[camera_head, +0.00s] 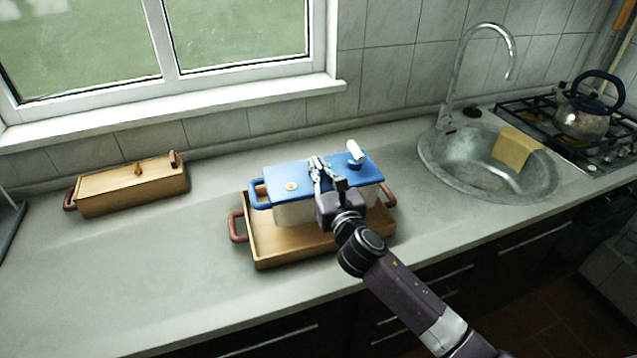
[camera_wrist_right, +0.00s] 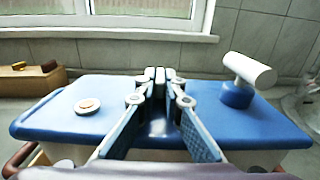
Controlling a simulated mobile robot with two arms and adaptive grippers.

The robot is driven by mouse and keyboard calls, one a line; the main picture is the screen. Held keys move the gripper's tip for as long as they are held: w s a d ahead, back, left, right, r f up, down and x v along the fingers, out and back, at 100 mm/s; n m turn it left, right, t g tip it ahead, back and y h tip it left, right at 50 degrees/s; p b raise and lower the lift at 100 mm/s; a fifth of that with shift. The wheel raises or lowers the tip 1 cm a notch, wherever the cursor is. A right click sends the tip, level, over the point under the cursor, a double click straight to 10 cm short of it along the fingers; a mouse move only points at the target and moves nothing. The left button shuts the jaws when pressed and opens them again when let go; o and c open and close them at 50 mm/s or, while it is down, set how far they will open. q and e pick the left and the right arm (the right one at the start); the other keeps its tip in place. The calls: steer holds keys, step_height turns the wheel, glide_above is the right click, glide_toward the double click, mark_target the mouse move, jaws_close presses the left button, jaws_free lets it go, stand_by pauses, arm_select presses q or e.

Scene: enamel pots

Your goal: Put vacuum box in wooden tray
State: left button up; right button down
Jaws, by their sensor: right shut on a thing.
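The vacuum box (camera_head: 293,212) has a pale body and a blue lid (camera_head: 285,179) with a white round button and a blue-and-white knob. It is over the wooden tray (camera_head: 262,257), within its rim as seen from above; I cannot tell whether it touches the tray floor. My right gripper (camera_head: 318,168) is shut on the box at the middle of the lid. In the right wrist view the fingers (camera_wrist_right: 160,75) come together over the blue lid (camera_wrist_right: 240,120); the part they grip is hidden. My left gripper is not in view.
A lidded wooden box (camera_head: 132,187) with reddish handles stands on the counter at the left. A metal sink (camera_head: 475,180) with a yellow cloth (camera_head: 517,148) and a stove with a kettle (camera_head: 582,115) are at the right. The left front counter is clear.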

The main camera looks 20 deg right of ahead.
steer(key=shift+f+b, duration=0.35)
steer(key=shift+f, duration=1.55)
steer(key=shift+f, duration=0.15)
steer(key=c, duration=2.1)
jaws_free()
